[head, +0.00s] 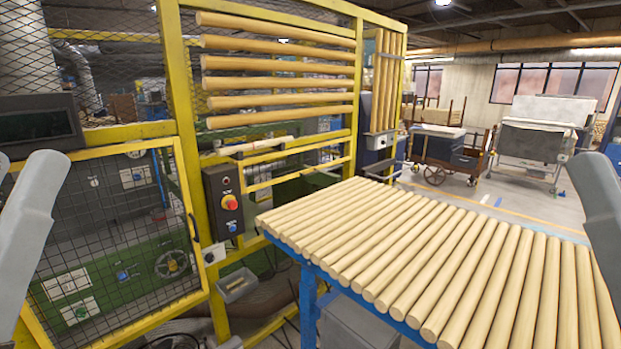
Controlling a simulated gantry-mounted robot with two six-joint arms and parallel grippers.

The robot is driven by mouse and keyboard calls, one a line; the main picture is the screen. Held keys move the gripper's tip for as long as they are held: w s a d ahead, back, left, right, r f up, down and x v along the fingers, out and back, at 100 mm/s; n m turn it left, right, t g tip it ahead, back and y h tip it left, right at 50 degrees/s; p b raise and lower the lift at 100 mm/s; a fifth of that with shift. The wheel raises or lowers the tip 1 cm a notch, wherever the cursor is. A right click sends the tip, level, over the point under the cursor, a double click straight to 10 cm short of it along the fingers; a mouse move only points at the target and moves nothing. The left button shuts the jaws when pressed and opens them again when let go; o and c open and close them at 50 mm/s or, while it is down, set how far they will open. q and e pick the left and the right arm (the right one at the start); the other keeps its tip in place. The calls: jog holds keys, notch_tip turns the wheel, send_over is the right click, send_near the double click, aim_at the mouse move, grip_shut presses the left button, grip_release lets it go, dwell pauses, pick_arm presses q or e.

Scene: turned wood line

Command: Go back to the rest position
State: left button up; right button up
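Grey links of my own arms show at the left and right edges of the head view. Neither gripper shows in the head view, so I cannot see their fingers or whether they hold anything. Many turned wooden rods (400,248) lie side by side on a blue-framed table (309,305) at the front right. More wooden rods (278,64) lie level, one above another, on the yellow frame at the centre. A few upright rods (385,80) stand in the frame farther right.
A yellow-framed mesh guard (110,235) fills the left side. A black control box (223,200) with a red button hangs on the yellow post. A dark screen (40,125) is at far left. Carts (445,150) stand behind. Open floor (525,200) lies beyond the table.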

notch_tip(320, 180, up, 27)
jog(key=p, duration=2.3)
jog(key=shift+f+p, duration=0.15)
jog(key=shift+p, duration=0.15)
